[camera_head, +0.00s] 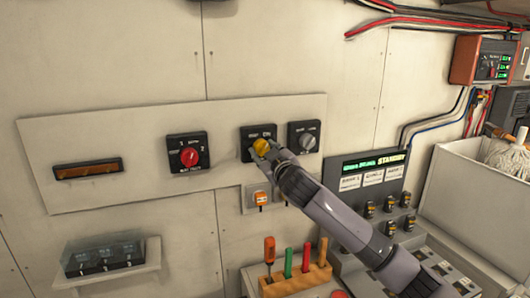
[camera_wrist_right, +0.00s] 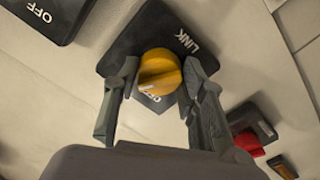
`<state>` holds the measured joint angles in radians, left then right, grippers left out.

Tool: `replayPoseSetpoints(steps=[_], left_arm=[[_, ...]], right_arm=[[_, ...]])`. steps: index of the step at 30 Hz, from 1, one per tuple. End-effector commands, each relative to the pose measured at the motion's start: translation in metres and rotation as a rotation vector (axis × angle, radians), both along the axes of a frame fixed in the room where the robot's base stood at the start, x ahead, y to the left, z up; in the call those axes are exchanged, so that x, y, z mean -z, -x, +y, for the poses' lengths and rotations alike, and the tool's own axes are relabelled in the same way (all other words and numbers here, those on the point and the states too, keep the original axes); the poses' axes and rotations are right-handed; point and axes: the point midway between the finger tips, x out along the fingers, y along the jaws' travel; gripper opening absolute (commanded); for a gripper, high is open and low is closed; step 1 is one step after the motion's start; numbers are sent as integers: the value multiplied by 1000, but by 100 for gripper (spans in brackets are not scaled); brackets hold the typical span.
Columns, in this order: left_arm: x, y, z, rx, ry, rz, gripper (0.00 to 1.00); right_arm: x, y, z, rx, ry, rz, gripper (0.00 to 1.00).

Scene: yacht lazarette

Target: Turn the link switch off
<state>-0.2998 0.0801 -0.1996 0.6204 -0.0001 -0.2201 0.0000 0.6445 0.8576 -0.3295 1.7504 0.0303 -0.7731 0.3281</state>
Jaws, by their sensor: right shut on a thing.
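The link switch is a yellow rotary knob (camera_head: 261,146) on a black plate (camera_head: 258,131) on the wall panel. In the right wrist view the knob (camera_wrist_right: 158,72) is large, with "LINK" on its plate (camera_wrist_right: 150,28) and another label partly hidden below the knob. My right gripper (camera_head: 258,152) is at the knob, its two fingers (camera_wrist_right: 159,78) on either side and shut on it. The knob's exact pointer direction is hard to tell. My left gripper is not in view.
A red rotary switch (camera_head: 189,157) sits left of the link switch, and a grey-knobbed switch (camera_head: 307,141) close on its right. An orange tag (camera_head: 261,199) hangs below. A tool rack (camera_head: 297,280) with coloured handles and a display console (camera_head: 372,165) stand lower down.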

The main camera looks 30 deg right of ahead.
Motion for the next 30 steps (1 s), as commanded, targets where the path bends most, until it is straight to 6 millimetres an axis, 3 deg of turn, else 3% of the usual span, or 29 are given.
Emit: replayPoseSetpoints(steps=[14, 30], left_arm=[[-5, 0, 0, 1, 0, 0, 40], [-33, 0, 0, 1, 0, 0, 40]], right_arm=[[0, 0, 0, -1, 65, 19, 10], [-2, 0, -1, -1, 505, 126, 10]])
